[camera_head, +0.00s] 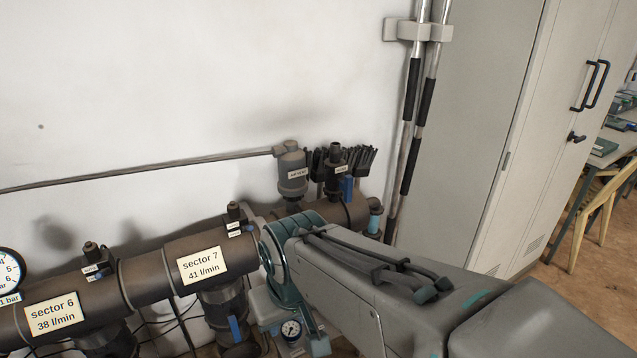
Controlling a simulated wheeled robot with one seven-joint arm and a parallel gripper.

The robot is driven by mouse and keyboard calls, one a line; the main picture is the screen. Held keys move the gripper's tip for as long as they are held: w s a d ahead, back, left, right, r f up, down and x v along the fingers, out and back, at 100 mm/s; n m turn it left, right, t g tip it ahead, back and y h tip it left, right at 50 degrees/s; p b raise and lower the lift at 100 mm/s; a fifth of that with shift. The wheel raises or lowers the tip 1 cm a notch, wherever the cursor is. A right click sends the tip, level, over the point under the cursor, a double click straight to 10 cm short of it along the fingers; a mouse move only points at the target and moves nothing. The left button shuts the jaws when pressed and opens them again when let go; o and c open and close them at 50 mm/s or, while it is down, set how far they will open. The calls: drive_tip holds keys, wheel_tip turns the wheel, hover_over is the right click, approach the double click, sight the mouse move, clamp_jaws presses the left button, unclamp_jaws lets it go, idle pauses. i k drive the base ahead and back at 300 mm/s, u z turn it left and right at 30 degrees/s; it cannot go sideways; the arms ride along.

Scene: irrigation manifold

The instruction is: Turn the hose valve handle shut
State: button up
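A thick brown manifold pipe (150,277) runs along the wall from the lower left to the middle. A blue valve handle (235,328) stands roughly upright on the outlet below the "sector 7" plate (202,265). Another blue handle (348,187) is near the pipe's far end, beside a dark fitting with a small label. I cannot tell which one is the hose valve handle. My grey and teal arm reaches in from the lower right and covers part of the pipe. My gripper's fingers do not show, and any contact with a handle is hidden.
A "sector 6" plate (53,314) and a pressure gauge (9,272) are at left. Poles (411,130) hang on the wall beside a grey cabinet (500,130). A wooden chair (597,205) stands at far right.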

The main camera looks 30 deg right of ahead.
sight(345, 185)
drive_tip(key=z, duration=0.3)
drive_tip(key=k, duration=0.4)
drive_tip(key=z, duration=1.05)
drive_tip(key=k, duration=0.95)
drive_tip(key=z, duration=0.7)
drive_tip(key=i, duration=0.85)
drive_tip(key=u, duration=1.1)
drive_tip(key=i, duration=0.9)
drive_tip(key=u, duration=0.9)
